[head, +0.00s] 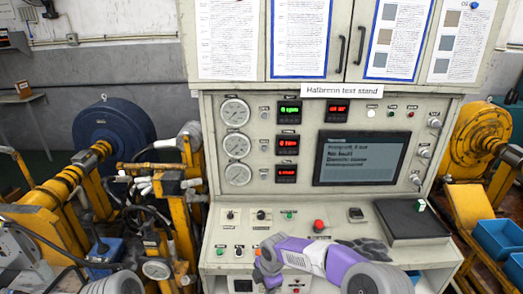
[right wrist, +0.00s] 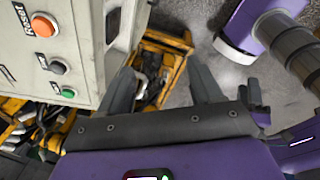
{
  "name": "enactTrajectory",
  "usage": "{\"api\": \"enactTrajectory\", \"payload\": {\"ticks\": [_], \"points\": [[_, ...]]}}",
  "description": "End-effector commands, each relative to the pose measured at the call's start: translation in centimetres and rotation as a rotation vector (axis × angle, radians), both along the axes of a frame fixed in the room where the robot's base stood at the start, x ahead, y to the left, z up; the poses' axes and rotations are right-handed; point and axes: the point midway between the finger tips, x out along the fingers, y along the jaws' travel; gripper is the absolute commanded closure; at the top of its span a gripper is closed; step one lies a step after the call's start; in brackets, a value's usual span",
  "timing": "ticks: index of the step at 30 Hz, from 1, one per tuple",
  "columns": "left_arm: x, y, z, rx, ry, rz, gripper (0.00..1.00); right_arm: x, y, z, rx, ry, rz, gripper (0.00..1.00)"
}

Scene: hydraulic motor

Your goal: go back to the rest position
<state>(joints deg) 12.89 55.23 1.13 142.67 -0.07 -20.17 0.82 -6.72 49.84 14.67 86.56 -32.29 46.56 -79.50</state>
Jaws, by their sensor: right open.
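My right gripper (head: 264,268) shows in the head view at the front of the test stand (head: 215,262), at the end of my purple and grey arm. In the right wrist view the right gripper (right wrist: 165,88) is open, with its two dark fingers spread apart and nothing between them. Beyond the fingers are the floor and yellow machine parts. My left gripper is not in view.
On the console lie dark gloves (head: 368,247) and a black case (head: 410,222). Yellow machinery (head: 178,215) stands left; blue bins (head: 492,240) stand right.

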Motion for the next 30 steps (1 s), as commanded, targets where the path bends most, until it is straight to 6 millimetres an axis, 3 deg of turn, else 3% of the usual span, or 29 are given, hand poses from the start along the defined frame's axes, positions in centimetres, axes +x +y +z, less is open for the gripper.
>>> {"api": "enactTrajectory", "payload": {"ticks": [1, 8, 13, 18, 21, 24, 30], "points": [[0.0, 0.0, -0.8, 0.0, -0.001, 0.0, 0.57, -0.9, -0.2, -2.1, 0.023, 0.03, -0.056, 0.35], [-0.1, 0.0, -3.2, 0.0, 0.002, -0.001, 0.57, -6.1, -1.1, -11.1, 0.158, 0.195, -0.467, 0.35], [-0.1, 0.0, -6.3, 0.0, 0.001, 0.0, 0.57, -13.5, -3.2, -20.2, 0.256, 0.409, -1.054, 0.35], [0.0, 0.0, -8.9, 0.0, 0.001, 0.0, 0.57, -21.1, -6.1, -26.2, 0.279, 0.569, -1.684, 0.35], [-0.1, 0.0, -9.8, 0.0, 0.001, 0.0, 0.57, -24.3, -7.6, -27.8, 0.269, 0.609, -1.955, 0.35], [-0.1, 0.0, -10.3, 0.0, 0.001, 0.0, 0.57, -26.2, -8.6, -28.5, 0.26, 0.621, -2.123, 0.35], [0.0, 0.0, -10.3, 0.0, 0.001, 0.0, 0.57, -27.1, -9.1, -28.6, 0.257, 0.622, -2.211, 0.35]]}}
